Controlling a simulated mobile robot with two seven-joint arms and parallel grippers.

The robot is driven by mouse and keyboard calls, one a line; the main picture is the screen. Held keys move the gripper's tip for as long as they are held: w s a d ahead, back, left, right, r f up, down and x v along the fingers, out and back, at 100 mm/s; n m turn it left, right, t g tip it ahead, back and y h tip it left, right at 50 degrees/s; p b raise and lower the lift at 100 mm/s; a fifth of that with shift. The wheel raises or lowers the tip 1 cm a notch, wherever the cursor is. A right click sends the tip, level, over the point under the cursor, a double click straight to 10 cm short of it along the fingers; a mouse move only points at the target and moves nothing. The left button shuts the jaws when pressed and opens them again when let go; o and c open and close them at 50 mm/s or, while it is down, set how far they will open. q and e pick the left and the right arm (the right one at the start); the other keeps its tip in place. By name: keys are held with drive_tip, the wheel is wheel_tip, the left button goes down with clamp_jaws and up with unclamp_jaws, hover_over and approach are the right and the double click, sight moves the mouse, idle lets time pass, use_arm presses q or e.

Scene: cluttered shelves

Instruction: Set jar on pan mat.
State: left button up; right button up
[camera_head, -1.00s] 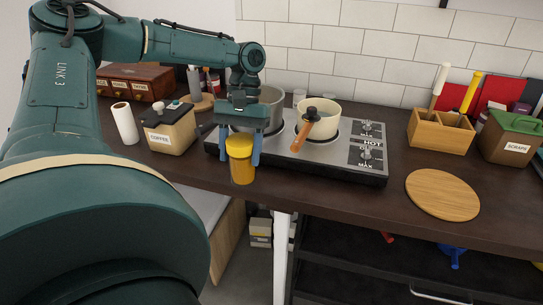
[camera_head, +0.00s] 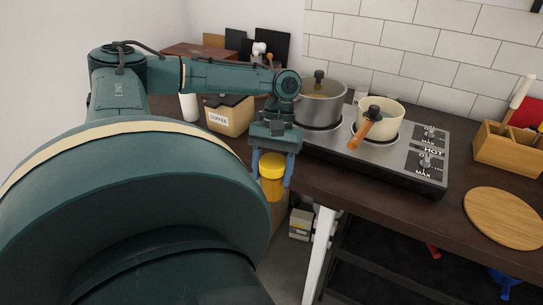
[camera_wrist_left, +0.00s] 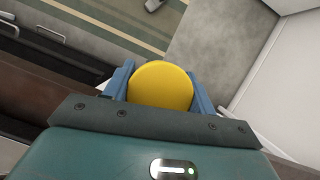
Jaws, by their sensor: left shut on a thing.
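The jar (camera_head: 272,168) is amber with a yellow lid and is held upright between the blue fingers of my left gripper (camera_head: 272,183). That gripper is shut on it, in front of the counter's front edge near the stove's left end. In the left wrist view the round yellow lid (camera_wrist_left: 160,86) sits between both fingers, with floor beyond it. The pan mat (camera_head: 503,218) appears to be the flat round wooden board at the right of the counter. Its top is bare, and it is well to the right of the jar. My right gripper is not in view.
A stove (camera_head: 392,160) holds a lidded steel pot (camera_head: 322,107) and a cream pan (camera_head: 379,118) with a wooden handle jutting forward. A coffee box (camera_head: 229,119) stands left. A wooden holder (camera_head: 508,150) is behind the mat. Counter shows bare between stove and mat.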

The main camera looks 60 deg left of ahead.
use_arm(q)
drive_tip(key=w+d+f+m+y, duration=0.1)
drive_tip(key=w+d+f+m, duration=0.1)
drive_tip(key=d, duration=0.4)
drive_tip(key=w+d+f+m, duration=0.1)
drive_tip(key=w+d+f, duration=0.1)
drive_tip(key=d, duration=0.5)
drive_tip(key=w+d+r+m+y, duration=0.1)
drive_tip(key=w+d+r+m, duration=0.1)
drive_tip(key=d, duration=0.4)
drive_tip(key=w+d+r+m+g+y, duration=0.1)
drive_tip(key=w+d+r+m, duration=0.1)
drive_tip(key=d, duration=0.5)
drive_tip(key=shift+w+m, duration=0.55)
drive_tip(key=shift+m, duration=0.15)
drive_tip(key=shift+r, duration=0.1)
